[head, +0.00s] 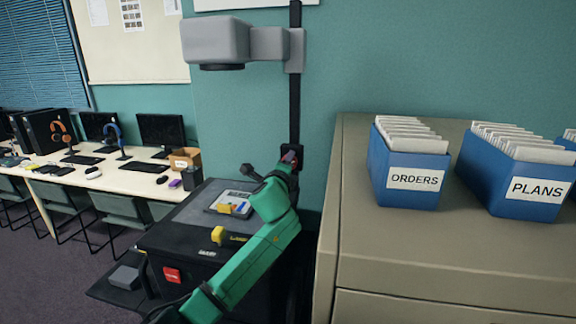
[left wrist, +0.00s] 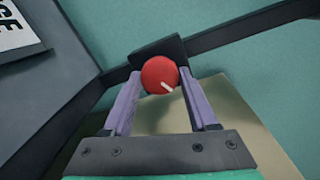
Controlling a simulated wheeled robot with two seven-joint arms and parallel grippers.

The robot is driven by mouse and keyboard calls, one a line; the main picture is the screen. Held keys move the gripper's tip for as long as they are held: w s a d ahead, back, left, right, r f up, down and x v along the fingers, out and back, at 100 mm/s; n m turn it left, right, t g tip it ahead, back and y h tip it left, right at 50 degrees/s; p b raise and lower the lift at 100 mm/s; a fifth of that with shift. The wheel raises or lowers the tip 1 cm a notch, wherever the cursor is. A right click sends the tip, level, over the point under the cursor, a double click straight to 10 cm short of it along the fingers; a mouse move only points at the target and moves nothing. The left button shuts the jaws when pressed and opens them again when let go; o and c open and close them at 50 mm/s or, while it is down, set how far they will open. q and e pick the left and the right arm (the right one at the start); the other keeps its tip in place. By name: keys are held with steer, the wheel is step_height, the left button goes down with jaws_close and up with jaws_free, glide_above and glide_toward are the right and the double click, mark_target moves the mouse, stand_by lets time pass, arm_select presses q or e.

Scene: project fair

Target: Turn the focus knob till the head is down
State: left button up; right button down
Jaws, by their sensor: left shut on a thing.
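The red focus knob (left wrist: 160,75) sits on a dark block on the black column (head: 295,100). Its white mark points to the lower right in the left wrist view. My left gripper (left wrist: 160,78) has its purple fingers on both sides of the knob and is shut on it. In the head view the gripper (head: 289,158) is at the column, and the knob is mostly hidden by it. The grey head (head: 215,42) is high on the column, well above the knob and the black unit below. My right gripper is not in view.
A beige cabinet (head: 450,255) with blue file boxes (head: 408,190) stands close on the right. A desk with monitors (head: 160,132) is at left.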

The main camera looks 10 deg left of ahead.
arm_select(q)
steer(key=n, duration=0.8)
steer(key=n+h+b, duration=0.1)
steer(key=n, duration=0.2)
steer(key=shift+a+f+n, duration=0.1)
steer(key=shift+f+n, duration=0.2)
steer(key=shift+n, duration=0.1)
stand_by(0.3)
steer(key=o, duration=1.4)
steer(key=shift+r, duration=0.1)
steer(key=shift+s, duration=0.1)
steer(key=s+b, duration=0.1)
steer(key=s, duration=0.3)
steer(key=s+b, duration=0.1)
steer(key=s, duration=0.4)
steer(key=s+r+b, duration=0.1)
steer(key=s, duration=0.4)
steer(key=shift+s+a+b, duration=0.2)
steer(key=shift+a+b, duration=0.1)
steer(key=shift+b, duration=0.05)
